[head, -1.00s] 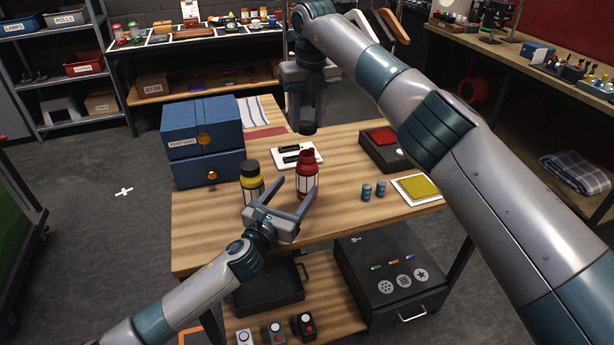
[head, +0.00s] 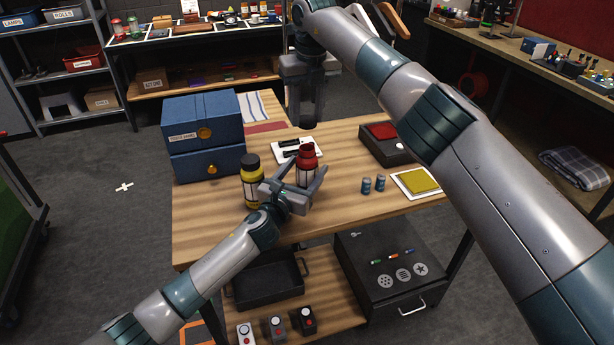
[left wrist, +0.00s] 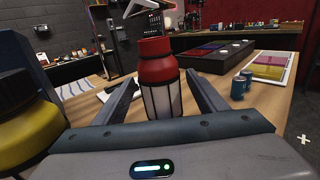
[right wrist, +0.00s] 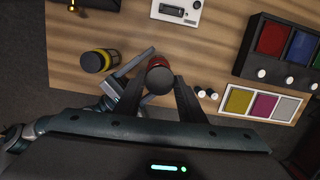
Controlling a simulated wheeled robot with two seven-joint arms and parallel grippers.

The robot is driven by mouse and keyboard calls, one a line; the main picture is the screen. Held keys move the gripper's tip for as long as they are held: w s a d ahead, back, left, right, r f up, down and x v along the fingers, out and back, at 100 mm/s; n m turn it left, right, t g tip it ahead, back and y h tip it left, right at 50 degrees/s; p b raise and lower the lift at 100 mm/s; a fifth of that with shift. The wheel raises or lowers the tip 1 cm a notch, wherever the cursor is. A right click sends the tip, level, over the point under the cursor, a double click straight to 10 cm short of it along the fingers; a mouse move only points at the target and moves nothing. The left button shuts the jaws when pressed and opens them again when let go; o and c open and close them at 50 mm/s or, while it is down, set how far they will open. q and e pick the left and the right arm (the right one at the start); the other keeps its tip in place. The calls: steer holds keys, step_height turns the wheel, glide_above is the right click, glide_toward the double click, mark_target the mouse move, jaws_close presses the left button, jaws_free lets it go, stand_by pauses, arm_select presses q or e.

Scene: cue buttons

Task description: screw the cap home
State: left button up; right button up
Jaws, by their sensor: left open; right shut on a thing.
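The red bottle (head: 306,172) with a pale label stands upright on the wooden table. My left gripper (head: 304,180) is open, with its fingers on both sides of the bottle; the left wrist view shows the bottle (left wrist: 160,95) between them, with gaps. My right gripper (head: 306,118) points down above and behind the bottle in the head view, shut on the cap.
A yellow bottle (head: 251,184) with a black lid stands close left of my left gripper. Blue drawer boxes (head: 208,165) stand at the left. Two small blue cylinders (head: 366,185), a yellow pad (head: 418,181) and a dark box with a red top (head: 383,150) are at the right.

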arm_select(q)
steer(key=shift+x, duration=2.55)
steer(key=c, duration=1.6)
arm_select(e)
steer(key=shift+f, duration=2.45)
steer(key=shift+f, duration=0.9)
arm_select(q)
jaws_close()
arm_select(e)
steer(key=shift+f, duration=0.6)
